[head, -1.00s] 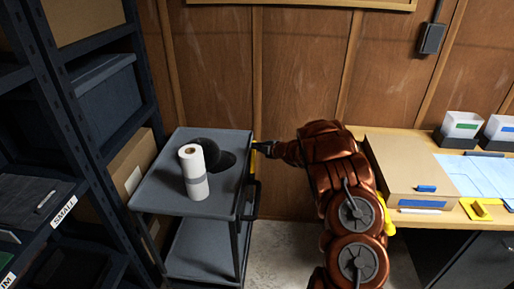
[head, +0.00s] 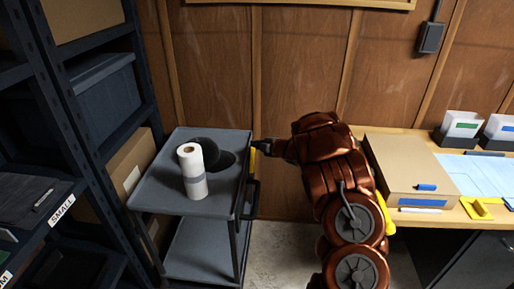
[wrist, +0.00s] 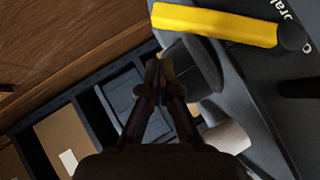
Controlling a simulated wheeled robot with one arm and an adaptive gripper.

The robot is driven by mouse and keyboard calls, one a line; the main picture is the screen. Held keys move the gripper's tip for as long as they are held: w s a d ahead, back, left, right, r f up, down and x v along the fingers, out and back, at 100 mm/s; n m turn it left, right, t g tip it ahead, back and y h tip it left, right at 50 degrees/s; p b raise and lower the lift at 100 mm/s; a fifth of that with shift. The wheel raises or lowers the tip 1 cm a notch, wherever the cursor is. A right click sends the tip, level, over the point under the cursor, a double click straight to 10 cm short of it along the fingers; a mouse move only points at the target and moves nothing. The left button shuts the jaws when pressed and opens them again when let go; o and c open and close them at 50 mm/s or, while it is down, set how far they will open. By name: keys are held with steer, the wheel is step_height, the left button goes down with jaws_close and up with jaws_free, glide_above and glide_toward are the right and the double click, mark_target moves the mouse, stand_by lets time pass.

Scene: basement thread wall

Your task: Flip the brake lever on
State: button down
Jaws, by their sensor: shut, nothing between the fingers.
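A grey two-shelf cart (head: 160,190) stands in the middle left of the head view. A yellow lever (wrist: 215,24) with a dark end lies along the cart's edge at the top of the wrist view; in the head view only some yellow shows at the cart's right side. My gripper (wrist: 160,72) is shut and empty, just below the lever's left end in the wrist view. In the head view my gripper (head: 260,145) is at the cart's right edge, partly covering the yellow. I cannot tell whether it touches the lever.
A paper roll (head: 192,172) and a dark cap (head: 217,156) sit on the cart's top. A dark shelf rack (head: 85,120) stands at left, a wooden wall (head: 300,90) behind. A desk with a cardboard box (head: 408,172) is at right. Some floor between is clear.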

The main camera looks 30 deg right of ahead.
steer(key=r+b+v, duration=0.1)
steer(key=v, duration=0.9)
steer(key=shift+w+b, duration=0.3)
steer(key=shift+d, duration=0.2)
